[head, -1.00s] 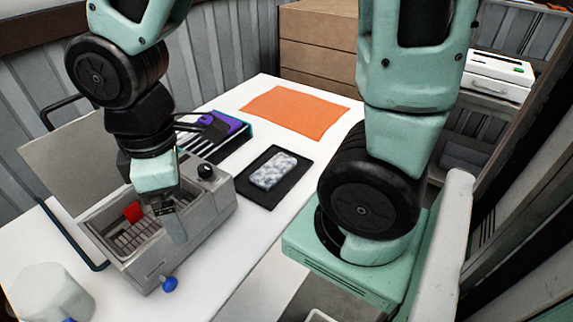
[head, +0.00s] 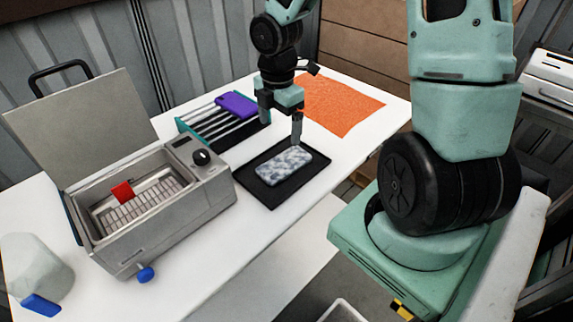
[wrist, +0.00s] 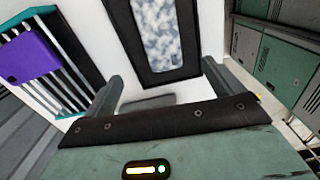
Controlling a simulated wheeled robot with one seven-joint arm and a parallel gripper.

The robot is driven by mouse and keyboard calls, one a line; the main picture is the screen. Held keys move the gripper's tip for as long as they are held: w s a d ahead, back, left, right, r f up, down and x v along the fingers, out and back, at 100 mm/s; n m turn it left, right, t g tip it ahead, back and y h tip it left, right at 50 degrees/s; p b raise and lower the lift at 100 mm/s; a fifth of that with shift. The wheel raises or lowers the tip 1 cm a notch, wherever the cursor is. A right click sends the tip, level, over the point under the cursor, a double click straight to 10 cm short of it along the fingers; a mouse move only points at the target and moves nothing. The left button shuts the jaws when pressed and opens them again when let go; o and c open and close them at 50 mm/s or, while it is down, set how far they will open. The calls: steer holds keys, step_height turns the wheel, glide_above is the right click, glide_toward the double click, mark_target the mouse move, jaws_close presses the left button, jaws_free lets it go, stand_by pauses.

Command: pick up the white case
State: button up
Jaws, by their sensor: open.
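The white case (head: 283,167) is a flat, rounded slab with a grey-blue marbled pattern. It lies on a black mat (head: 262,200) on the white table, and nothing is on top of it. My gripper (head: 282,122) is just behind the case, above the table and apart from it. In the wrist view the case (wrist: 157,38) is at the top, beyond the fingertips. My gripper also shows there (wrist: 163,84), its two fingers spread with nothing between them.
A rack (head: 205,130) holds a purple case (head: 237,104) left of my gripper. A steel bath (head: 150,215) with its lid raised holds a red piece (head: 122,192). An orange sheet (head: 340,105) lies flat at the back. The table (head: 225,270) is clear in front.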

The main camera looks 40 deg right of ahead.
steer(key=b, duration=0.1)
glide_above(281, 165)
steer(key=f, duration=0.6)
steer(key=shift+w+f, duration=0.1)
steer(key=shift+w, duration=0.1)
steer(key=shift+s+f+b, duration=0.15)
steer(key=shift+f+b, duration=0.3)
steer(key=shift+f, duration=2.4)
steer(key=c, duration=1)
